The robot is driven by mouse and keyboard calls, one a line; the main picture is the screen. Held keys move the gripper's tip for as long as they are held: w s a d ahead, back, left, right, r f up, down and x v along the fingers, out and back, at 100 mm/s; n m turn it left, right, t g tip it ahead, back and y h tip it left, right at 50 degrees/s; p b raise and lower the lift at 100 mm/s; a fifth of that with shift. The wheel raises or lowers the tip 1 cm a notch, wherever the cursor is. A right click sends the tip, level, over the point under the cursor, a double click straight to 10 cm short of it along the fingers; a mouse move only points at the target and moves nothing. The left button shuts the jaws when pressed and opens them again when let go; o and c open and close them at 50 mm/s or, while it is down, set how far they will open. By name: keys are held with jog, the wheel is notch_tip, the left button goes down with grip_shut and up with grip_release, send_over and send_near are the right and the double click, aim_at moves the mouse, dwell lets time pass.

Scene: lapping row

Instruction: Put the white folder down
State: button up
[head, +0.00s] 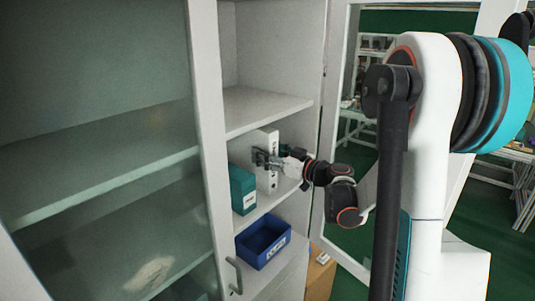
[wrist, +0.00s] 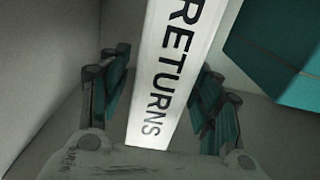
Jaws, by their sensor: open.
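The white folder (head: 268,141) stands upright on the cabinet's middle shelf (head: 275,199), to the right of a teal box file. In the wrist view its white spine (wrist: 172,62) faces me and reads RETURNS. My gripper (head: 264,158) is at the spine in the head view. In the wrist view my gripper (wrist: 160,112) is open, with one finger on each side of the spine and a visible gap on both sides.
The teal box (head: 243,189) stands close beside the folder and also shows in the wrist view (wrist: 285,50). A blue bin (head: 263,243) sits on the shelf below. A glass door (head: 110,130) covers the cabinet's left half. The right door (head: 341,110) stands open beside my arm.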

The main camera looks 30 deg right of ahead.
jog(key=shift+r, duration=0.2)
jog(key=v, duration=1.2)
jog(key=shift+p, duration=0.3)
